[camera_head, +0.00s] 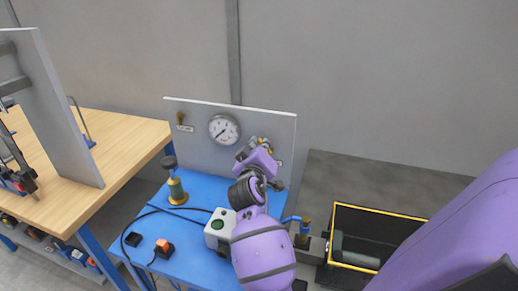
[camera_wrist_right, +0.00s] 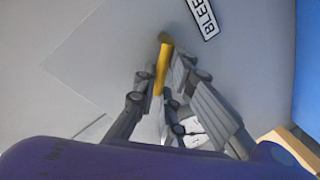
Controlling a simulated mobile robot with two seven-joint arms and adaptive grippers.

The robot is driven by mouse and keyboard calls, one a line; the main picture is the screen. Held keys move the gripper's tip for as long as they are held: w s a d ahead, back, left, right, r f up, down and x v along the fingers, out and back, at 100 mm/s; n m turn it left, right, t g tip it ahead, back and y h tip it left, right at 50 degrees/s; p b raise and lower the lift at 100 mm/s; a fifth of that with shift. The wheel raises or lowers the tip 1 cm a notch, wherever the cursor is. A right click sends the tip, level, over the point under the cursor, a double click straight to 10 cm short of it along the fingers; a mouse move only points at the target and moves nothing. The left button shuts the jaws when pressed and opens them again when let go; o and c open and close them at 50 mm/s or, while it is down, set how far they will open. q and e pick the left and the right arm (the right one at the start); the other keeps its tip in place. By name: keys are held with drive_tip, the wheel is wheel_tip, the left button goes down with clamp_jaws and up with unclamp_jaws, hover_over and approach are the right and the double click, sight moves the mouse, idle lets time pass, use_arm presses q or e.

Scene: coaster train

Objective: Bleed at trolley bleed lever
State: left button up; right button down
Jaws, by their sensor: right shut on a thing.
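The trolley (camera_head: 190,258) is blue, with an upright grey panel (camera_head: 200,150) that carries a round gauge (camera_head: 224,129). My right gripper (camera_head: 262,144) is at the right part of this panel. It is shut on the yellow bleed lever (camera_wrist_right: 161,65), which lies between the fingertips of the gripper (camera_wrist_right: 166,74) in the right wrist view. A label reading "BLEE" (camera_wrist_right: 203,16) is on the panel next to the lever, its end cut off. In the head view my gripper largely hides the lever. My left gripper is not in view.
On the trolley top are a brass fitting with a dark knob (camera_head: 176,190), an orange switch (camera_head: 163,246) and a white box with a green button (camera_head: 217,228). A yellow-edged black bin (camera_head: 375,211) stands to the right. A wooden bench (camera_head: 120,135) is at left.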

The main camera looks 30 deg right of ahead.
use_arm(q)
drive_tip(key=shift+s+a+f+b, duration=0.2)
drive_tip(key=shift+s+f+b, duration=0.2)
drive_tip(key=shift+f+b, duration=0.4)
use_arm(e)
drive_tip(key=shift+s+d+r+m+t, duration=0.15)
drive_tip(key=shift+s+d+m+t, duration=0.2)
drive_tip(key=shift+m, duration=0.95)
drive_tip(key=shift+s+d+r+m+t, duration=0.25)
drive_tip(key=shift+s+d+m, duration=0.1)
drive_tip(key=shift+m, duration=0.95)
drive_tip(key=shift+s+d+r+m+t, duration=0.1)
drive_tip(key=shift+s+d+m+t, duration=0.2)
drive_tip(key=shift+m, duration=1)
drive_tip(key=shift+s, duration=0.1)
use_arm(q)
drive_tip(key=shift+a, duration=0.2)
use_arm(e)
drive_tip(key=c, duration=1.9)
unclamp_jaws()
drive_tip(key=shift+o, duration=0.2)
drive_tip(key=shift+r, duration=0.15)
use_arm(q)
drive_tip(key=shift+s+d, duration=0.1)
use_arm(e)
wheel_tip(320, 180, up, 10)
hover_over(272, 138)
drive_tip(key=v, duration=0.4)
drive_tip(key=shift+f, duration=0.25)
